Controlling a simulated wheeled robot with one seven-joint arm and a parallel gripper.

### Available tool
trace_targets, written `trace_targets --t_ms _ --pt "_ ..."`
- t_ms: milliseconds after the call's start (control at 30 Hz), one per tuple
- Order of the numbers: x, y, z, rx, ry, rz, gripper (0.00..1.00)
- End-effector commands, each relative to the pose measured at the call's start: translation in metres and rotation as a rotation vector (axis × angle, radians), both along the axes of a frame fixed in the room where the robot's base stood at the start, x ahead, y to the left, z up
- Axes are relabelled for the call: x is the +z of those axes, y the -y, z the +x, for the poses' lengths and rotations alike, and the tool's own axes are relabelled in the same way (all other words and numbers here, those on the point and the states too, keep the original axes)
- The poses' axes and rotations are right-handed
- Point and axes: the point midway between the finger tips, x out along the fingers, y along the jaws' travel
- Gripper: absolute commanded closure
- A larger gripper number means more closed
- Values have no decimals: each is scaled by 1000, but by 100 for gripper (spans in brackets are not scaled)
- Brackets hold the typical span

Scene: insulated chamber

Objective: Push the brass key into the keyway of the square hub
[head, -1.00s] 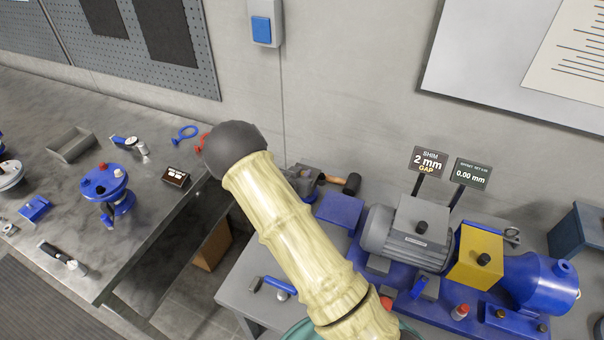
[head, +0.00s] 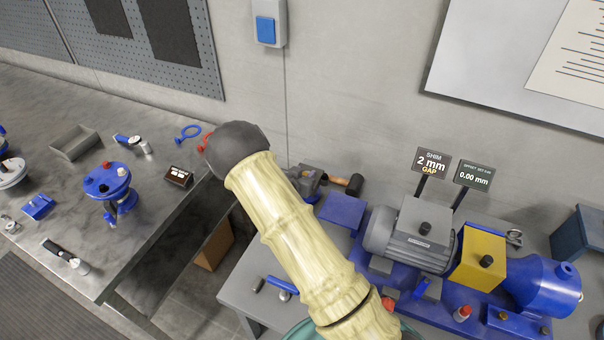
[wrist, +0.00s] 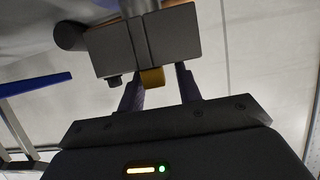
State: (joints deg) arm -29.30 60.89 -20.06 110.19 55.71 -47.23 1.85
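In the wrist view a grey square block (wrist: 180,38), apparently the square hub, fills the upper middle, with a vertical line down its face and a round shaft above. A small brass piece (wrist: 152,78), apparently the key, shows at the block's lower edge. How deep it sits in the keyway cannot be told. My gripper (wrist: 160,78) has its two dark fingers apart, one on each side of the brass piece, with a gap visible on the right. In the head view my arm hides the gripper, and I cannot make out the hub or key there.
A bench (head: 240,294) carries a blue-based machine with a grey motor (head: 412,240), a yellow block (head: 478,262) and small signs (head: 432,162). A steel table (head: 150,222) stands left with a blue flanged fixture (head: 107,182). The wall is close behind.

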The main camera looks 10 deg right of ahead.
Motion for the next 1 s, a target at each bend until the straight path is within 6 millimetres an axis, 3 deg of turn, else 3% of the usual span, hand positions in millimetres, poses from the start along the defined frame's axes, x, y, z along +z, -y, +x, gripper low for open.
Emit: trace_targets --t_ms 33,433,1000 --pt "-7 8 -5 -17 -16 -2 55" --pt "-4 1 -10 -14 -16 -1 55" --pt "39 -62 -84 1 -2 1 55"
